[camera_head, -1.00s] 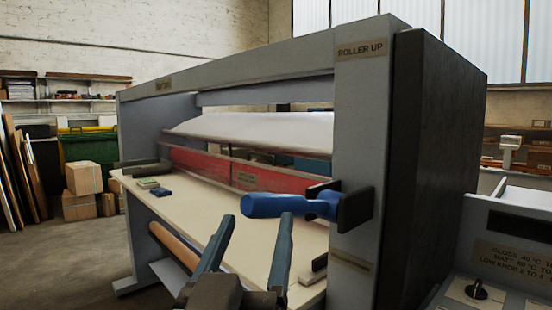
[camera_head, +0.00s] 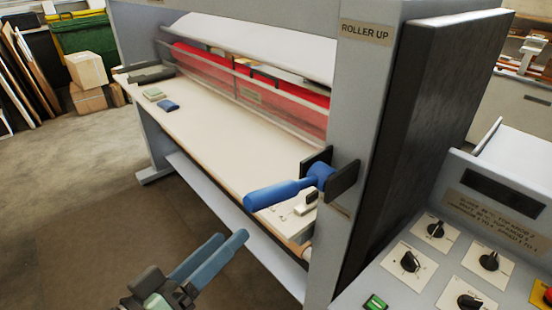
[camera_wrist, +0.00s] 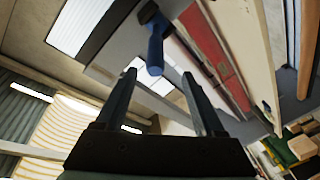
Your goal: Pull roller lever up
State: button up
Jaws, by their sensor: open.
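The roller lever is a blue handle (camera_head: 275,194) on a dark bracket at the right post of the laminator, below a "ROLLER UP" label (camera_head: 366,32). It points left and slightly down toward me. My gripper (camera_head: 230,240) is below and left of the handle, apart from it, with nothing between its fingers. In the wrist view the handle (camera_wrist: 155,52) shows beyond the fingertips, and my gripper (camera_wrist: 158,80) has its two fingers spread wide. The red roller (camera_head: 285,92) lies behind a clear guard.
The laminator's pale table (camera_head: 215,140) runs left from the post, with small pads (camera_head: 168,105) at its far end. A control panel with knobs (camera_head: 410,261) stands at the right. Cardboard boxes (camera_head: 85,75) stand at the back left.

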aim_at(272, 196)
jog(key=shift+h, duration=0.4)
jog(key=p+x, duration=0.1)
jog(key=x, duration=0.2)
jog(key=p+x, duration=0.2)
jog(key=x, duration=0.2)
jog(key=p+x, duration=0.2)
jog(key=x, duration=0.2)
jog(key=shift+s+r, duration=0.1)
jog(key=shift+r, duration=0.25)
jog(key=shift+w+d+f, duration=0.15)
jog(key=shift+w+d, duration=0.25)
jog(key=shift+w, duration=0.25)
jog(key=shift+c, duration=0.3)
grip_shut()
